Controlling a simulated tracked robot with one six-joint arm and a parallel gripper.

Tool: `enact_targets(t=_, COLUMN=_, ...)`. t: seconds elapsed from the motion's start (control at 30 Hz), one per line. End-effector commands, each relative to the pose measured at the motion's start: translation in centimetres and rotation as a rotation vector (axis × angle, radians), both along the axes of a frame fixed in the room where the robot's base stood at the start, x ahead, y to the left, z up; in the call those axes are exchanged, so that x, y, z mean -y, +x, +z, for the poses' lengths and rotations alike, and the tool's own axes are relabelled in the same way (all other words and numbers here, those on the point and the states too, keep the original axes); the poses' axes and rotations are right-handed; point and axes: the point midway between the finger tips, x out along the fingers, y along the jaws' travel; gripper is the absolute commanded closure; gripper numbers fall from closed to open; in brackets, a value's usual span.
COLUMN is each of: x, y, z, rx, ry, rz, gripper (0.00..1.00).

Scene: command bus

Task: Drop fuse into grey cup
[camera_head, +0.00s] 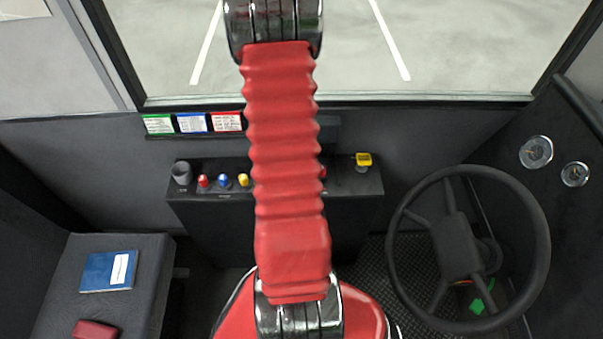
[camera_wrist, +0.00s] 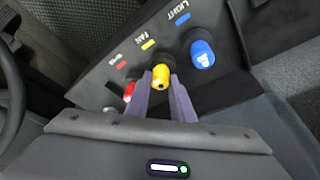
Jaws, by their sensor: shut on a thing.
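The grey cup (camera_head: 181,172) stands at the left end of the dark control panel in the head view. My gripper (camera_wrist: 162,80) shows in the wrist view, its two purple-grey fingers closed around a yellow piece (camera_wrist: 160,77) with a dark mark on its end. The piece is at the panel, by the yellow FAN label; I cannot tell whether it is the fuse or a fixed knob, nor whether it is clear of the panel. My red arm hides the gripper in the head view. The cup is not visible in the wrist view.
A blue knob (camera_wrist: 202,54) and a red knob (camera_wrist: 129,91) flank the gripper closely. Red (camera_head: 203,182), blue (camera_head: 225,181) and yellow (camera_head: 243,180) knobs stand right of the cup. The steering wheel (camera_head: 541,230) is at right, a seat with a blue book (camera_head: 100,272) at left.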

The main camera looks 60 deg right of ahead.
Motion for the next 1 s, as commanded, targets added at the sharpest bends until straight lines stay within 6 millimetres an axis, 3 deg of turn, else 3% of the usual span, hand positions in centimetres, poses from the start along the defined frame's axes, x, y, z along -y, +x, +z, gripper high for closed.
enact_targets(t=0.37, x=0.0, y=-0.1, z=0.1, rx=-0.002, ry=0.001, rz=-0.002, gripper=1.00)
enact_targets(t=0.57, x=0.0, y=-0.1, z=1.1, rx=-0.003, ry=-0.001, rz=-0.003, gripper=1.00)
enact_targets(t=1.0, x=0.1, y=-0.1, z=7.1, rx=0.000, ry=-0.003, rz=-0.002, gripper=1.00)
